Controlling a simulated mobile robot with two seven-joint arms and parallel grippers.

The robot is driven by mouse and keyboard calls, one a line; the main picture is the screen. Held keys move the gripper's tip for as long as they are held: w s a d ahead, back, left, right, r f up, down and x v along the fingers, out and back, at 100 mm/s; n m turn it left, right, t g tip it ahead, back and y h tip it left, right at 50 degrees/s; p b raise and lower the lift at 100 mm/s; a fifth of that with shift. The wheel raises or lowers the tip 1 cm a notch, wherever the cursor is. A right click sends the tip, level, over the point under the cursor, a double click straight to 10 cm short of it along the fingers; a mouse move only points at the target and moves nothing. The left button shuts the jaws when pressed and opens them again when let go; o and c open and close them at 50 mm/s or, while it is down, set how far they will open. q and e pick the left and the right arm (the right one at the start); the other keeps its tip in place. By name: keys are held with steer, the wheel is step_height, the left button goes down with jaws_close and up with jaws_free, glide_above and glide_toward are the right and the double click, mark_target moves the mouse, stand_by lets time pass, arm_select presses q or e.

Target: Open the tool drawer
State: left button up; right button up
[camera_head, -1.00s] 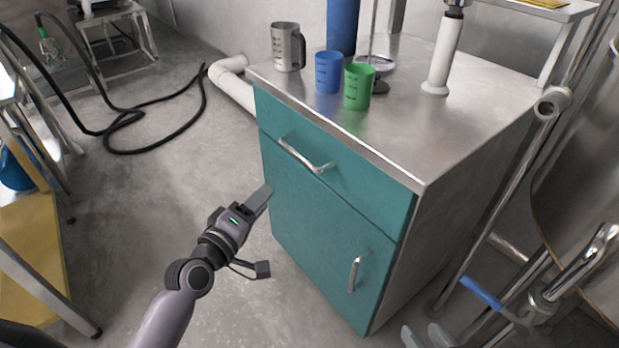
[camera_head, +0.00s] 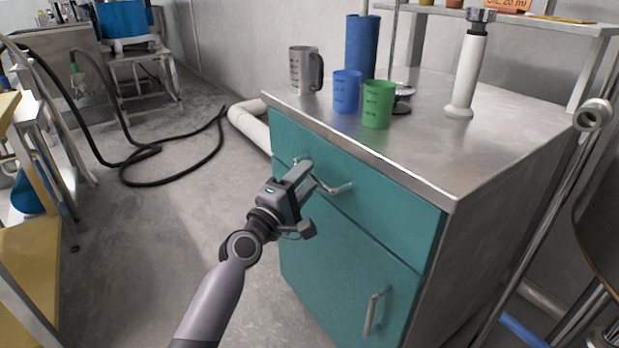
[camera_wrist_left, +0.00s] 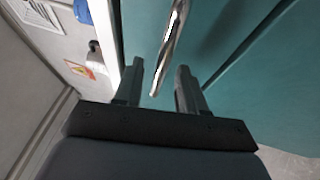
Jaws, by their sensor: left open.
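The tool drawer (camera_head: 385,205) is the teal upper front of the metal-topped cabinet, and it is closed. Its silver bar handle (camera_head: 333,188) runs across the front, with its left end partly hidden by my gripper. My left gripper (camera_head: 303,185) is at the left part of the handle. In the left wrist view the jaws (camera_wrist_left: 159,80) are open, and the end of the handle (camera_wrist_left: 170,50) lies between and just beyond the fingertips. I cannot tell whether they touch it. My right gripper is not in view.
The lower door has a vertical handle (camera_head: 374,312). On the cabinet top (camera_head: 440,150) stand a metal jug (camera_head: 303,70), a blue cup (camera_head: 346,92), a green cup (camera_head: 378,104) and a white-handled tool (camera_head: 467,75). A black hose (camera_head: 150,160) lies on the floor at left.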

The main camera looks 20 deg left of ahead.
arm_select(q)
steer(key=shift+x, duration=1)
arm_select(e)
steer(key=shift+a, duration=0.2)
arm_select(q)
jaws_close()
steer(key=shift+s, duration=0.1)
